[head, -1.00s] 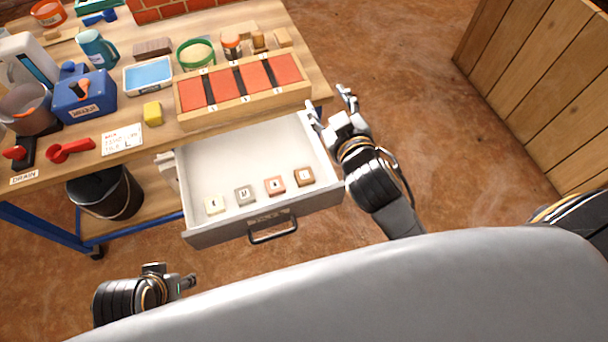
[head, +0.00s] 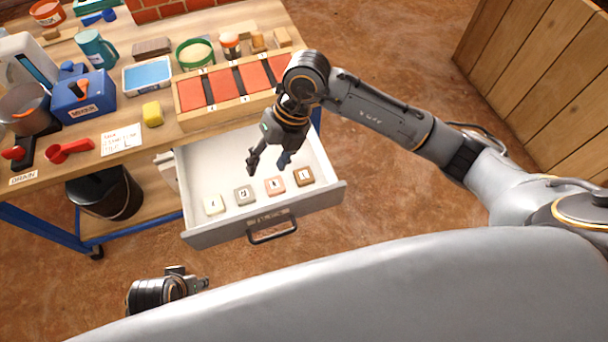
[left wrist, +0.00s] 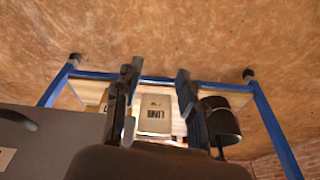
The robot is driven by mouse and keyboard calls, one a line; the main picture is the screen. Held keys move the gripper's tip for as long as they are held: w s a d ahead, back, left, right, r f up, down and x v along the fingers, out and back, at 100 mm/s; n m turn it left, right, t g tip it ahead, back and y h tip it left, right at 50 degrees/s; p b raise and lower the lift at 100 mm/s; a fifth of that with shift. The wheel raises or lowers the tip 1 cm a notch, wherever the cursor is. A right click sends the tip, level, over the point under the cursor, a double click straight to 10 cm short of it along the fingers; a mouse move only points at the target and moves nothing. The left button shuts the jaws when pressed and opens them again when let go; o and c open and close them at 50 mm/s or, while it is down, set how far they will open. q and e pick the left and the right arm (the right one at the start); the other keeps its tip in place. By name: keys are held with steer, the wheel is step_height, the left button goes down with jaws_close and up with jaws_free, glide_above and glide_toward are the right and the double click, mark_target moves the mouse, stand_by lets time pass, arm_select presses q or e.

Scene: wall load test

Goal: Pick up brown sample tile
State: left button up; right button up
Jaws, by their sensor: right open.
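The brown sample tile (head: 303,176) lies in the open white drawer (head: 215,155), rightmost in a row of tiles near the drawer front. Left of it lie a pink tile (head: 274,185), a grey tile (head: 244,194) and a cream tile (head: 213,204). My right gripper (head: 268,166) is open and empty, pointing down over the drawer, above and left of the brown tile. My left gripper (left wrist: 155,80) shows its two fingers apart with nothing between them in the left wrist view. It is also low at the left in the head view (head: 204,283).
The drawer's front panel with a dark handle (head: 272,232) faces me. Above the drawer, a wooden tray with red panels (head: 225,88) stands on the cluttered bench. A black bucket (head: 105,192) is on the lower shelf. A wooden crate (head: 545,85) stands at the far right.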

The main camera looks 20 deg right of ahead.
steer(key=w+d+m+h, duration=0.1)
steer(key=w+d+h, duration=0.25)
steer(key=d, duration=0.55)
steer(key=h+b, duration=0.1)
steer(key=b, duration=0.1)
glide_above(304, 175)
steer(key=shift+t, duration=0.3)
steer(key=f, duration=0.8)
steer(key=shift+d+f, duration=0.2)
steer(key=shift+f, duration=0.1)
steer(key=shift+a+f+b, duration=0.15)
steer(key=shift+f+b, duration=0.4)
steer(key=shift+f, duration=2.25)
arm_select(q)
steer(key=v, duration=0.9)
steer(key=shift+w+r+t, duration=0.15)
steer(key=shift+w+t, duration=0.15)
arm_select(e)
steer(key=c, duration=0.9)
